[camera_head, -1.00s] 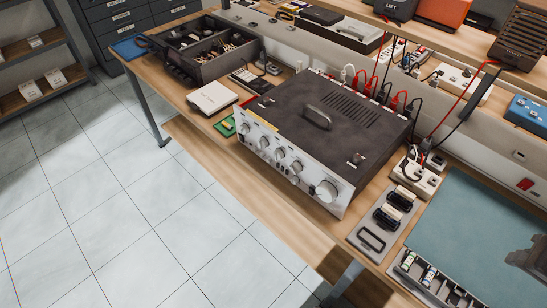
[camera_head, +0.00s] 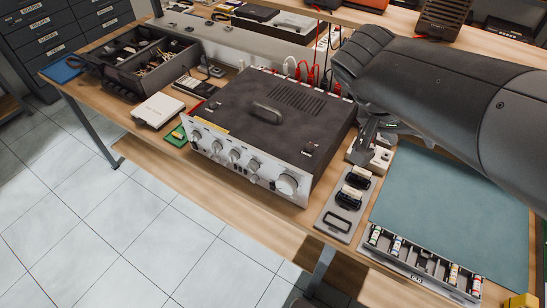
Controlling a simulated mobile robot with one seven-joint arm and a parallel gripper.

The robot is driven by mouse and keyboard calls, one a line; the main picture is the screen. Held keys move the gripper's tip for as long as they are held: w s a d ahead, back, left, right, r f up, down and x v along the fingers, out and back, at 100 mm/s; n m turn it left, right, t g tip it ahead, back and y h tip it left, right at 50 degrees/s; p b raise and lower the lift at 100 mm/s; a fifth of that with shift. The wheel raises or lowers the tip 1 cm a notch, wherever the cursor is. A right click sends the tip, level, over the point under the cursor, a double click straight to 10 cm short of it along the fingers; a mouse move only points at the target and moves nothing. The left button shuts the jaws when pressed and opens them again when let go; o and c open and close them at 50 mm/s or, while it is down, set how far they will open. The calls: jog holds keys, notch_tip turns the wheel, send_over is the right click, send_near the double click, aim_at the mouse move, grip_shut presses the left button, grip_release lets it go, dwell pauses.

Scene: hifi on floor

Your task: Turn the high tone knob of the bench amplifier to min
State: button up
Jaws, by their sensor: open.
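The bench amplifier (camera_head: 262,125) stands on the workbench, with a dark top and a silver front panel facing the lower left. A row of silver knobs (camera_head: 234,155) runs along that panel, with a large knob (camera_head: 287,184) at its right end. The labels are too small to read, so I cannot tell which knob is the high tone one or where any knob points.
A grey plate with black-and-white parts (camera_head: 345,208) and a teal mat (camera_head: 450,215) lie right of the amplifier. A tray of small cylinders (camera_head: 420,262) is in front of the mat. A white box (camera_head: 157,111) and an open dark organizer (camera_head: 150,60) lie left. Open space lies before the panel.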

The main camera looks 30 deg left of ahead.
jog(key=s+a+t+y, duration=0.1)
jog(key=s+a+t, duration=0.2)
jog(key=a, duration=0.7)
jog(key=s+a+n+t, duration=0.1)
jog(key=s+a+t, duration=0.2)
jog(key=a, duration=0.6)
jog(key=s+a+t+y, duration=0.1)
jog(key=s+a+t, duration=0.2)
jog(key=a, duration=0.7)
jog(key=s+a+t+y, duration=0.3)
jog(key=s+a, duration=0.6)
jog(key=s, duration=0.1)
send_near(233, 157)
jog(key=w, duration=0.8)
jog(key=shift+f+n, duration=0.3)
jog(key=shift+f, duration=0.1)
jog(key=shift+a, duration=0.15)
jog(key=shift+c, duration=0.4)
jog(key=c, duration=0.9)
